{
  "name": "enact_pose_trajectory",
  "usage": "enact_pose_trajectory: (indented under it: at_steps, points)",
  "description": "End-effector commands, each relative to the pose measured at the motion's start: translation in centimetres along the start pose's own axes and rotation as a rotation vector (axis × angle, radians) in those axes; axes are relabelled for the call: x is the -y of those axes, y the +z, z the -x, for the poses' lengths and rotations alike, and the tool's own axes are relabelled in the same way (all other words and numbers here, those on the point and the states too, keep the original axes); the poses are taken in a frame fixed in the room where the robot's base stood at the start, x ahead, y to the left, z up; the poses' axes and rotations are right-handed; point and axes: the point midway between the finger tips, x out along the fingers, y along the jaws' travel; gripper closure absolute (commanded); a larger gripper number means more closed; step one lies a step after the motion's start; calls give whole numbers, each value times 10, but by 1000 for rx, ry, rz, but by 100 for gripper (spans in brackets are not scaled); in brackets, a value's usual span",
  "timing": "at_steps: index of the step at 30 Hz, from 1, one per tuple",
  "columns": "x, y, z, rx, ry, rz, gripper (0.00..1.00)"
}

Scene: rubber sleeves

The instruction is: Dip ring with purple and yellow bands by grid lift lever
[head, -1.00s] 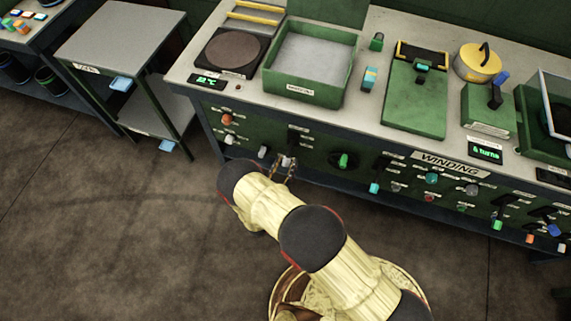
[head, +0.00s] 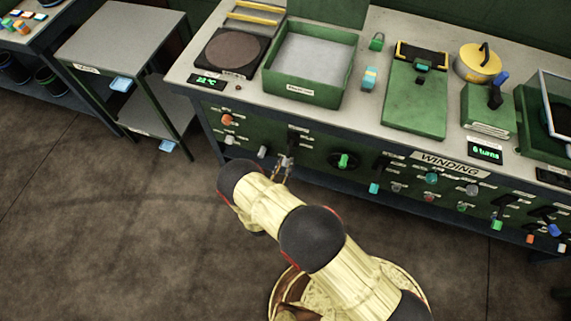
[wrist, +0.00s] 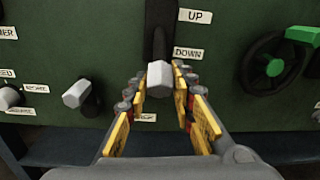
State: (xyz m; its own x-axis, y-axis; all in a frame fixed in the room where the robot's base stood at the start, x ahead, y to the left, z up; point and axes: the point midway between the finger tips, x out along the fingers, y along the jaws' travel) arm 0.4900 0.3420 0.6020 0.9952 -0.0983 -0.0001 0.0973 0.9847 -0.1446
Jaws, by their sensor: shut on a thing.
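In the wrist view, my gripper (wrist: 157,92) is shut on the pale hexagonal knob (wrist: 160,78) of a dark lever (wrist: 160,45). The lever runs in a vertical slot on the green panel, with UP and DOWN labels at its right. The knob is at about the height of the DOWN label or slightly below it. In the head view, my gripper (head: 284,165) is at the bench front, below the green box (head: 305,93) with pale grey filling. I cannot make out a ring with purple and yellow bands in either view.
On the bench are a round dark plate (head: 232,53), a small teal and cream banded piece (head: 369,78) and a green padlock-shaped piece (head: 377,42). Open floor lies at left.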

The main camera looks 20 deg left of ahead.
Motion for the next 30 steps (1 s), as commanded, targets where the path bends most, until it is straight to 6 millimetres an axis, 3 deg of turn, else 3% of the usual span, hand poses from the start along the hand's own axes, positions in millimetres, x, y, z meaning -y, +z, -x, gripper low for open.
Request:
enact_pose_trajectory:
  at_steps: [14,30]
  points:
    - [0,8,2,-47,9,2,100]
    - [7,55,12,-464,69,27,100]
